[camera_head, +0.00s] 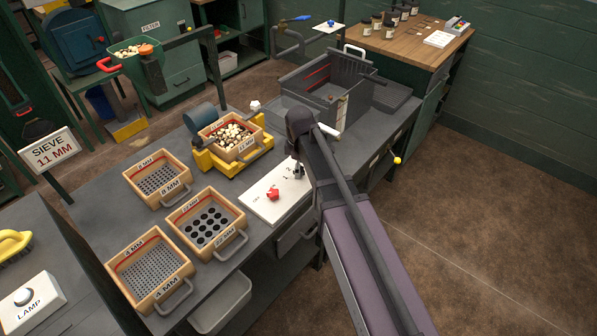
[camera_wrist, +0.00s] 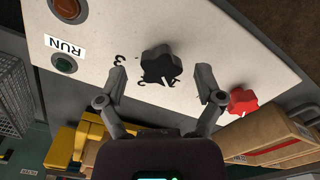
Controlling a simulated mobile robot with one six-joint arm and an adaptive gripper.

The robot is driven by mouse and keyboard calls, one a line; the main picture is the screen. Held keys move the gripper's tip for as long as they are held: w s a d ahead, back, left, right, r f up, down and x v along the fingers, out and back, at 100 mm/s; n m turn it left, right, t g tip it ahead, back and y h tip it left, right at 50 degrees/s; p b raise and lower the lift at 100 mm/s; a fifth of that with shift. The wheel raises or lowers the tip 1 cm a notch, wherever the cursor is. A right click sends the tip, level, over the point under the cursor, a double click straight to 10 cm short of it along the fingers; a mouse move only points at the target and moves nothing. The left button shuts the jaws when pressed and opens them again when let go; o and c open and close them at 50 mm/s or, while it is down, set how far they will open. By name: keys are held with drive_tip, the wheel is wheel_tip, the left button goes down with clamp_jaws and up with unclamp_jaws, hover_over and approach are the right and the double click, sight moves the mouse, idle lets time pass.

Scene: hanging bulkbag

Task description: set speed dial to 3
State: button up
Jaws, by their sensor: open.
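The speed dial is a black lobed knob (camera_wrist: 160,60) on a white control panel (camera_wrist: 215,45). Printed numerals lie around it. A 3 shows left of the knob and a 1 to its right in the wrist view, with another mark partly covered between them. Which numeral the dial points at I cannot tell. My gripper (camera_wrist: 161,76) is open, with one finger on each side of the knob and visible gaps between. In the head view the panel (camera_head: 262,206) lies on the bench, with the dial (camera_head: 298,171) beside my arm.
A red star knob (camera_wrist: 243,100) sits on the same panel, close to my right finger in the wrist view. Two round buttons flank a RUN label (camera_wrist: 65,46). Sieve boxes (camera_head: 207,222) and a yellow shaker (camera_head: 210,165) stand near the panel. A grey bin (camera_head: 325,90) is behind.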

drive_tip(key=shift+f, duration=0.2)
drive_tip(key=c, duration=1.1)
drive_tip(key=shift+c, duration=0.2)
drive_tip(key=shift+m, duration=0.4)
drive_tip(key=m, duration=1.9)
